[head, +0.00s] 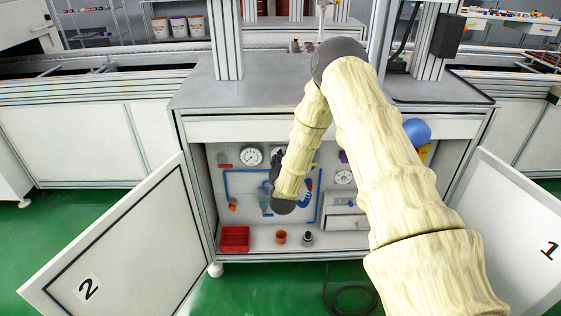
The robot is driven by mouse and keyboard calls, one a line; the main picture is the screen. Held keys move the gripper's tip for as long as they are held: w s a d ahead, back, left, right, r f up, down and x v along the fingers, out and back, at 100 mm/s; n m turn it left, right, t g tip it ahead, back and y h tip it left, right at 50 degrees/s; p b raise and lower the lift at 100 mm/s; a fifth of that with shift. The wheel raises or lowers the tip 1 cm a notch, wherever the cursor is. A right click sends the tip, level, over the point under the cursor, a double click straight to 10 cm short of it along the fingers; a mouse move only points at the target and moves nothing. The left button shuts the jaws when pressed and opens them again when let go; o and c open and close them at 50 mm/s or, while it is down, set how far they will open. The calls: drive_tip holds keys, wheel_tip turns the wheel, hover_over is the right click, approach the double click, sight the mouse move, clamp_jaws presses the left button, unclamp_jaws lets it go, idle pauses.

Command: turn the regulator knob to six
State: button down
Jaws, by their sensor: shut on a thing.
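My gripper (276,161) is inside the open cabinet, close to its back panel. Only a dark part of it shows beside my forearm. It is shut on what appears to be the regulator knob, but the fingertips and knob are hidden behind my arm. The knob's numbers and pointer cannot be read from here. A round white gauge (251,157) is on the panel to the left of the gripper. A smaller round dial (344,177) is on the panel to the right of my forearm.
Blue piping (228,184) runs along the panel. A red bin (235,238), an orange cup (281,238) and a small dark-and-grey item (307,239) stand on the cabinet floor. Open doors marked 2 (118,246) and 1 (518,215) flank the cabinet. A blue ball-like object (417,131) is at upper right.

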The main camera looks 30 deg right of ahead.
drive_tip(key=m+b, duration=0.1)
drive_tip(key=m, duration=0.5)
drive_tip(key=shift+a, duration=0.1)
idle(0.5)
drive_tip(key=c, duration=1.2)
unclamp_jaws()
drive_tip(key=shift+w+a, duration=0.1)
drive_tip(key=shift+w, duration=0.05)
drive_tip(key=v, duration=1.2)
drive_tip(key=shift+d, duration=0.25)
